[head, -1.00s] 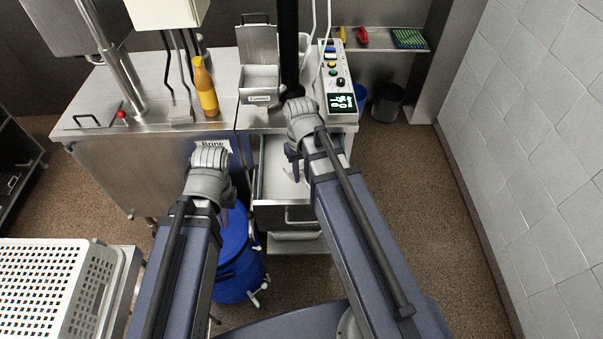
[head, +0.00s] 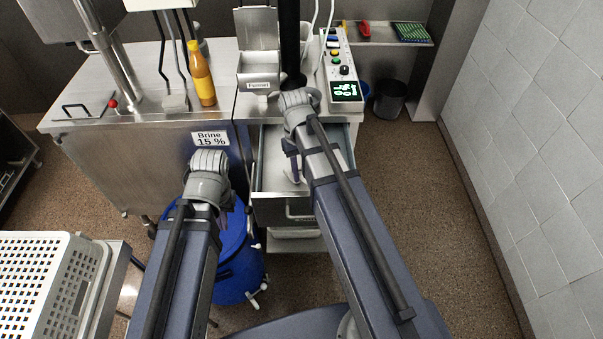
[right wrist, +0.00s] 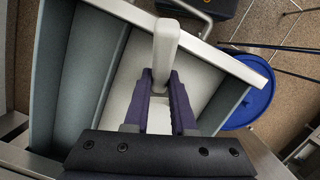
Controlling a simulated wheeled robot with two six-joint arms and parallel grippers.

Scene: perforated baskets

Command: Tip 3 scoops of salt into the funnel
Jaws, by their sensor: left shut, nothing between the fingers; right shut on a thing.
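My right gripper (right wrist: 163,82) is shut on a pale, blunt bar, the light handle (right wrist: 166,42), over an open steel drawer (right wrist: 75,75). I cannot tell from this view whether a scoop bowl is attached to it. In the head view the drawer (head: 271,160) stands open under the bench, with the right arm's end above it. A steel hopper box (head: 258,70) with a raised lid stands on the bench; its small label appears to read "Funnel". My left gripper (head: 224,208) is shut and empty in front of the bench, mostly hidden by its own wrist. No salt is clearly visible.
A yellow-orange bottle (head: 202,78) stands left of the hopper. A control box (head: 342,72) with buttons and a lit display is at its right. A blue barrel (head: 238,262) stands below the left arm. A white perforated basket (head: 40,290) is at left. The floor at right is clear.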

